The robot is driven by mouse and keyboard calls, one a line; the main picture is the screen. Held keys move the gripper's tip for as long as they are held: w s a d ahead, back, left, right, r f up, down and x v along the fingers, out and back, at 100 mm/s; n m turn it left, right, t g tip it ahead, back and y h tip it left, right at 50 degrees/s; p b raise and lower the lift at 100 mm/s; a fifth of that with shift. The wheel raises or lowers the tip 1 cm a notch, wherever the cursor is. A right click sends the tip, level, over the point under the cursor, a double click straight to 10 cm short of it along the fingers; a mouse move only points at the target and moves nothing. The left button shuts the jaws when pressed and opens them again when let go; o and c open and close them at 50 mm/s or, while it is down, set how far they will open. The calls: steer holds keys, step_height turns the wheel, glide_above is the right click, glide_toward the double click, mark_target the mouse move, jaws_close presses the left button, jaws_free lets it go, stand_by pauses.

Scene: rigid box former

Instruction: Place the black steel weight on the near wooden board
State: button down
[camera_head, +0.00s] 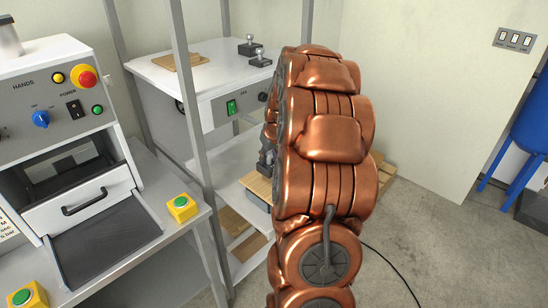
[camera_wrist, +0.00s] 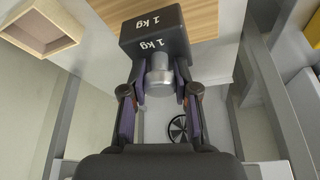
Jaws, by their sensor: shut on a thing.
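My gripper (camera_wrist: 160,95) is shut on the silver knob of a black steel weight (camera_wrist: 155,38) marked 1 kg. The weight is in the upper middle of the wrist view, in front of a wooden board (camera_wrist: 205,15). I cannot tell whether it touches the board. In the head view a light wooden board (camera_head: 256,184) shows at the left edge of my copper arm, which hides most of the gripper and the held weight. Another wooden board (camera_head: 181,62) lies on top of the white machine.
Two more black weights with silver knobs (camera_head: 250,46) (camera_head: 261,58) stand on the white machine (camera_head: 215,75). Grey frame posts (camera_head: 188,90) rise left of my arm. An open wooden box (camera_wrist: 45,48) is at the upper left of the wrist view.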

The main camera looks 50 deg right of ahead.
mark_target(268, 163)
steer(key=shift+w, duration=0.25)
steer(key=shift+f+p, duration=0.9)
steer(key=shift+f, duration=0.8)
steer(key=shift+f, duration=0.2)
steer(key=c, duration=0.9)
jaws_free()
steer(key=shift+r, duration=0.1)
steer(key=shift+r, duration=0.15)
steer(key=b+v, duration=0.3)
steer(key=v, duration=0.8)
steer(key=shift+s+a+r, duration=0.1)
steer(key=shift+s+r, duration=0.15)
steer(key=shift+r, duration=0.1)
